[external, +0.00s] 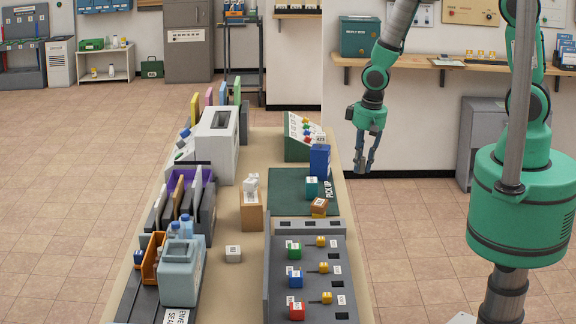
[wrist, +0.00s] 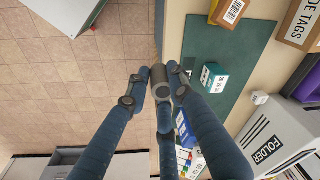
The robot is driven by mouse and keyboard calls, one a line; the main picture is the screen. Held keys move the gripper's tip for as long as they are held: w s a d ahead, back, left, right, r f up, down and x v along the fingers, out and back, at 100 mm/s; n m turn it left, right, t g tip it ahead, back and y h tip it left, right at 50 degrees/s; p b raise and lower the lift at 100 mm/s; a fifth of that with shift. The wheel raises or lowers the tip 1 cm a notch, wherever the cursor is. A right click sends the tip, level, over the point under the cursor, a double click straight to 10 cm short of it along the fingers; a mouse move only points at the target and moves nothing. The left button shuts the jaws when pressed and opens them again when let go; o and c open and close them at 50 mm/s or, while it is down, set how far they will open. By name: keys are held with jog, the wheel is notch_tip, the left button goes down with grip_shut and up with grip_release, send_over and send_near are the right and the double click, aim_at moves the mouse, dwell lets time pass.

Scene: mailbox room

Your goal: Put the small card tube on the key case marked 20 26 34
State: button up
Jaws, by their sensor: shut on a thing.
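My gripper (wrist: 157,84) is shut on a small grey-brown tube (wrist: 158,73), seen nearly end-on between its fingertips in the wrist view.
A tall blue box (external: 320,158) stands at the mat's back edge, near my gripper. Behind it is a sloped green rack (external: 303,138). A grey key board (external: 308,270) with pegs fills the near right of the table. Part of the green mat (external: 284,185) is bare.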

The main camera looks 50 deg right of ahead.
jog(key=p, duration=0.1)
send_over(311, 179)
jog(key=shift+s+f, duration=0.35)
jog(key=shift+f, duration=0.45)
jog(key=shift+f, duration=1.75)
jog(key=o, duration=0.8)
jog(key=shift+f, duration=0.1)
jog(key=shift+c, duration=0.2)
jog(key=shift+r, duration=0.2)
